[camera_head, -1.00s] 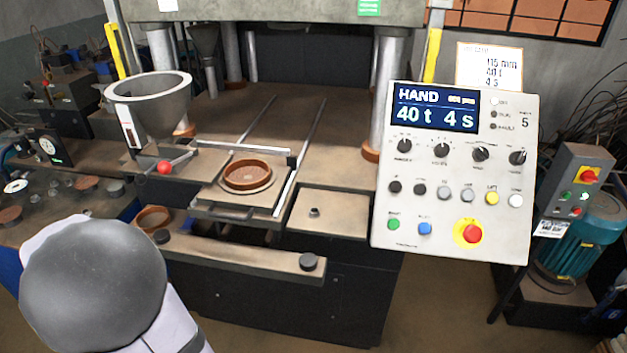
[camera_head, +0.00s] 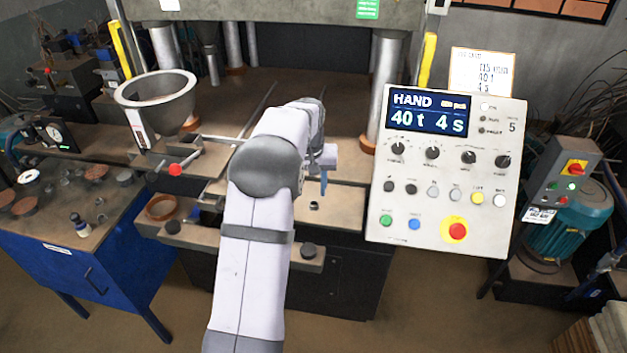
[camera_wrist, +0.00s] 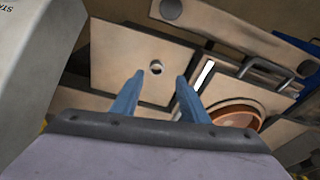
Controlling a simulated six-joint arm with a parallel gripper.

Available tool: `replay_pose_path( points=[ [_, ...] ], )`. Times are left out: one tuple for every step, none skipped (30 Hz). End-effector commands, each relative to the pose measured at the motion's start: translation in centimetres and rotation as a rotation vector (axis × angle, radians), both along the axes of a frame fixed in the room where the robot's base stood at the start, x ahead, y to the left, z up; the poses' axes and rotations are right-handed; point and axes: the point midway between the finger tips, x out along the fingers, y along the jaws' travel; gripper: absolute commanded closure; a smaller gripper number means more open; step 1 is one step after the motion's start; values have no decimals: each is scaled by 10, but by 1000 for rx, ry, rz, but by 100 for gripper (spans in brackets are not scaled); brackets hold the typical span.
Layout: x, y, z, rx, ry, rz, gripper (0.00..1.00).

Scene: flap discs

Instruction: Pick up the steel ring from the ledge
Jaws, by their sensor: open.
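A small steel-coloured ring (camera_head: 314,205) lies on the flat ledge plate (camera_head: 345,205) at the right of the press front. In the wrist view the ring (camera_wrist: 156,69) shows a dark hole and lies on the bare plate (camera_wrist: 112,55). My gripper (camera_head: 323,181) is above this plate. In the wrist view its two blue fingers (camera_wrist: 158,80) are apart and empty, with the ring in line with the gap between their tips. I cannot tell the height left between fingertips and ring.
The control panel (camera_head: 440,170) stands close at the right. A brown round mould (camera_wrist: 235,113) sits beside the plate; my arm hides it in the head view. Another brown ring (camera_head: 161,207) and a hopper (camera_head: 158,100) are at the left. A front bar carries dark knobs (camera_head: 309,251).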

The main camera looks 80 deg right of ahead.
Motion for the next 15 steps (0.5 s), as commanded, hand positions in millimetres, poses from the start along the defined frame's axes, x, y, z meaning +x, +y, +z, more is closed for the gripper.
replay_pose_path(
  points=[
    [-5, -3, 2, -6, -6, -15, 59],
    [-6, -4, 3, -9, -9, -21, 59],
    [-7, -5, 3, -11, -10, -25, 59],
    [-8, -5, 3, -12, -11, -26, 59],
    [-8, -5, 3, -12, -11, -27, 59],
    [-7, -5, 3, -12, -11, -27, 59],
    [-7, -5, 2, -12, -11, -26, 59],
    [-7, -5, 2, -12, -11, -26, 59],
    [-7, -5, 1, -12, -11, -26, 59],
    [-7, -5, 0, -12, -11, -26, 59],
    [-7, -5, -1, -12, -11, -26, 59],
    [-7, -6, -2, -12, -11, -25, 59],
    [-7, -6, -4, -11, -11, -25, 59],
    [-7, -6, -5, -11, -11, -25, 59],
    [-7, -6, -8, -11, -11, -25, 59]
  ],
)
